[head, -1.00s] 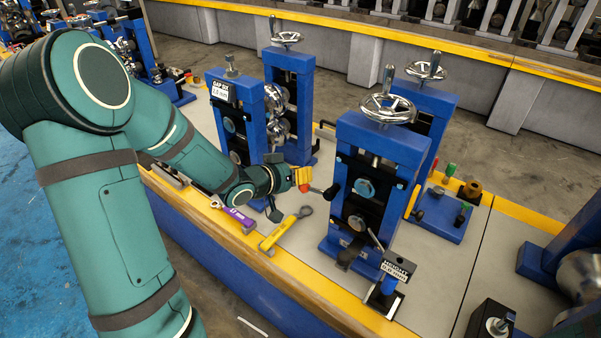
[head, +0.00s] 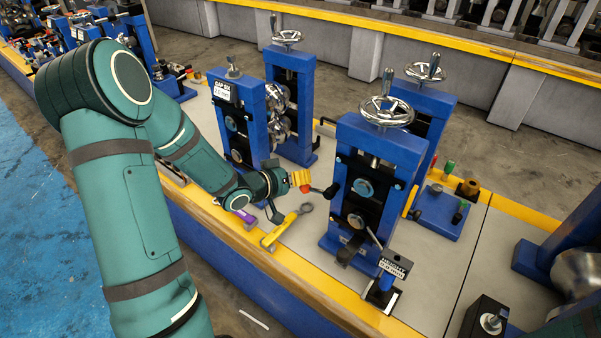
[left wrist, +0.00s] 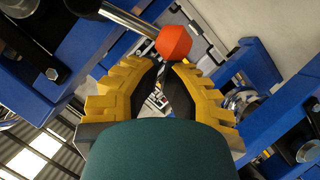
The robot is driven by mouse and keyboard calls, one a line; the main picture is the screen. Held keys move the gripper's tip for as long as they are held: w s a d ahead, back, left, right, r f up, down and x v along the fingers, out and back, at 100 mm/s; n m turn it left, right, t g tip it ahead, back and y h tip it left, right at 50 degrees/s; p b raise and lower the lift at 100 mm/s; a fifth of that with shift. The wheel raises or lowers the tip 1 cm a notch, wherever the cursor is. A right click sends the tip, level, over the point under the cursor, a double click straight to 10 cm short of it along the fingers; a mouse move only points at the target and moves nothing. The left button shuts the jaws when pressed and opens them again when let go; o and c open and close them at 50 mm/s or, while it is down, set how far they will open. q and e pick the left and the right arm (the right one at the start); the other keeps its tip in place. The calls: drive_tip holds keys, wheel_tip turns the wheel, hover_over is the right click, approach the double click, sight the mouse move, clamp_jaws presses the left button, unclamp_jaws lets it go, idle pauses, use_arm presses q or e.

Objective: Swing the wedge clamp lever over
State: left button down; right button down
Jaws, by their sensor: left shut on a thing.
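The wedge clamp lever ends in a red knob (head: 305,188). A short rod runs from it to a black part at the left side of the blue roll stand (head: 375,150). In the left wrist view the red knob (left wrist: 174,42) sits at the fingertips, with its metal rod (left wrist: 130,18) running up and left. My left gripper (head: 300,180) has yellow fingers and is shut on the lever at its knob; the exact contact is partly hidden. The fingers also show in the left wrist view (left wrist: 163,72). My right gripper is not in view.
A yellow wrench (head: 285,228) and a purple tool (head: 243,215) lie on the bench below my left wrist. Another blue stand (head: 240,120) rises behind the wrist. A small sign (head: 395,263) stands at the front right. A blue base with colored pegs (head: 440,212) is at right.

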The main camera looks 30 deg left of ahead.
sight(302, 190)
use_arm(q)
drive_tip(key=shift+f+n+h+p, duration=0.3)
drive_tip(key=shift+f+n+p, duration=0.1)
drive_tip(key=shift+n+p, duration=0.1)
drive_tip(key=shift+f+n+h+p, duration=0.4)
drive_tip(key=shift+f+n+p, duration=0.2)
drive_tip(key=shift+f, duration=0.1)
drive_tip(key=shift+d+f+n+t+h, duration=0.25)
drive_tip(key=shift+f+n+h, duration=0.1)
drive_tip(key=shift+f+n, duration=0.2)
drive_tip(key=shift+d+f+n+t+h, duration=0.1)
drive_tip(key=shift+f+n+t+h, duration=0.2)
drive_tip(key=shift+f+n, duration=0.2)
drive_tip(key=shift+s+d+f+n+t+h+b, duration=0.1)
drive_tip(key=shift+d+f+n+t+h+b, duration=0.25)
drive_tip(key=shift+d+f+n, duration=0.55)
drive_tip(key=shift+s+d+f+n+t+h+b, duration=0.15)
drive_tip(key=shift+d+f+n+t+h, duration=0.25)
drive_tip(key=shift+n, duration=0.95)
drive_tip(key=shift+w+d+f+n+t+h+b, duration=0.1)
drive_tip(key=shift+d+f+n+t+h+b, duration=0.15)
drive_tip(key=shift+d+f+n+t, duration=0.6)
drive_tip(key=shift+a+r+n+g, duration=0.1)
drive_tip(key=shift+r+n+g, duration=0.05)
drive_tip(key=shift+n+g, duration=0.15)
